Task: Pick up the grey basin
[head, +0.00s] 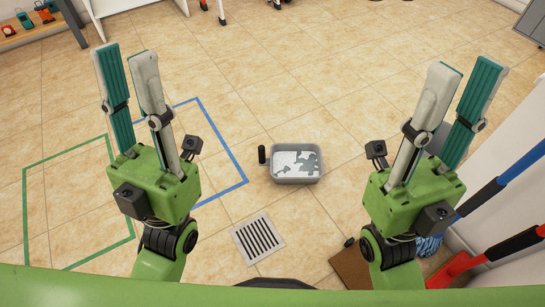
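The grey basin (297,178) sits on the tiled floor near the middle of the head view. White and grey patches show inside it, and a dark upright handle or peg stands at its left side. My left gripper (124,54) is open and empty, left of the basin, with its fingers apart. My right gripper (467,68) is open and empty, right of the basin. Neither gripper touches the basin.
A floor drain grate (258,238) lies in front of the basin. Blue (236,175) and green (75,151) outlines mark the floor at left. Blue- (506,177) and red-handled (510,244) tools lean at right near a brown mat (350,267). The floor behind the basin is clear.

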